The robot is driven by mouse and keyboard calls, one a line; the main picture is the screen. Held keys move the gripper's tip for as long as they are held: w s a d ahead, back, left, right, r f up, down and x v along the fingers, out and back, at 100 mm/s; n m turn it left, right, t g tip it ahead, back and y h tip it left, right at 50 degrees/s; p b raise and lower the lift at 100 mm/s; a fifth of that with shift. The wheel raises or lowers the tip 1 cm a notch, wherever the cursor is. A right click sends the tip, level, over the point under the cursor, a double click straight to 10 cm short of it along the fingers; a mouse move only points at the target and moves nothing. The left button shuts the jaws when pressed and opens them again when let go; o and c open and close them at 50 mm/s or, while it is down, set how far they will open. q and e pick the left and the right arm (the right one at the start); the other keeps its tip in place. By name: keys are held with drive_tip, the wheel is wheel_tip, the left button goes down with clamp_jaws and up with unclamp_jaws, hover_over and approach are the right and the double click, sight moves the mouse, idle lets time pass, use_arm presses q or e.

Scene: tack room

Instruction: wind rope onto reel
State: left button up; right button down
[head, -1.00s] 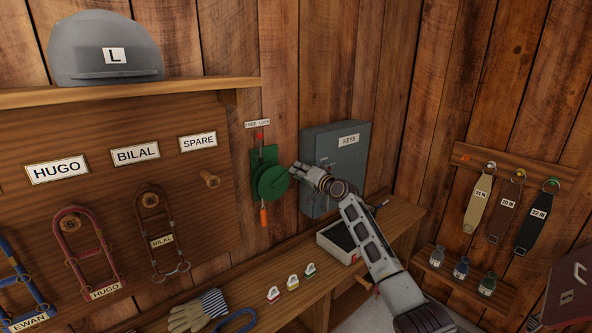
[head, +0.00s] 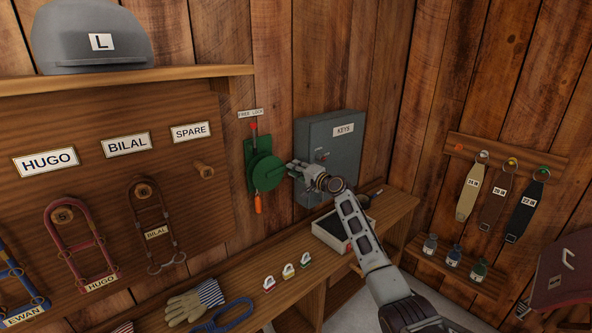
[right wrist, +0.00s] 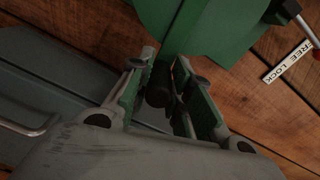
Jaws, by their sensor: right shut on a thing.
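A green reel (head: 263,172) is mounted on the plank wall, on a green bracket. A red-tipped lever (head: 253,127) stands at its top, under a "FREE LOCK" label (head: 250,114). An orange piece (head: 258,204) hangs below the reel; I cannot make out any rope. My right gripper (head: 293,171) is at the right side of the reel. In the right wrist view its fingers (right wrist: 165,95) are shut on a dark crank knob (right wrist: 159,84) in front of the green reel. The fingers partly hide the knob. My left gripper is not in view.
A grey key cabinet (head: 340,137) stands close right of the reel, behind my right gripper. Below is a wooden bench (head: 300,272) with a dark-topped tray (head: 329,232), small tags and gloves (head: 190,305). A peg board (head: 70,135) is at left.

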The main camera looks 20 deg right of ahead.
drive_tip(key=c, duration=1.3)
unclamp_jaws()
drive_tip(key=shift+d, duration=0.1)
drive_tip(key=shift+o, duration=0.2)
drive_tip(key=shift+s, duration=0.15)
drive_tip(key=v, duration=1.1)
drive_tip(key=shift+s, duration=0.35)
drive_tip(key=shift+d+f, duration=0.1)
